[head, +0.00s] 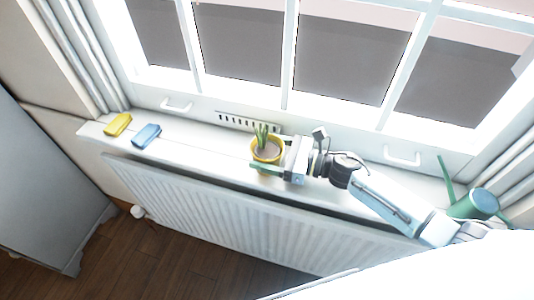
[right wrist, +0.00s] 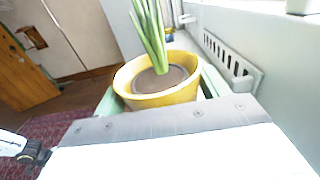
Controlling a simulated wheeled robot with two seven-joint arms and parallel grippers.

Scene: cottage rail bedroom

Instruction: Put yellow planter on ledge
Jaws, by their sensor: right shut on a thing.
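The yellow planter (head: 266,150) holds dark soil and a green spiky plant. In the head view it is at the white window ledge (head: 215,142), near its middle. My right gripper (head: 268,152) comes in from the right and is shut on the planter, one finger on the near side. The right wrist view shows the planter (right wrist: 160,97) upright between the green fingers. The planter's base is hidden, so I cannot tell whether it touches the ledge. My left gripper is not in view.
A yellow block (head: 118,124) and a blue block (head: 147,135) lie on the ledge's left end. A green watering can (head: 474,204) stands at the right end. A white radiator (head: 230,213) is below the ledge. The window (head: 290,60) rises behind.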

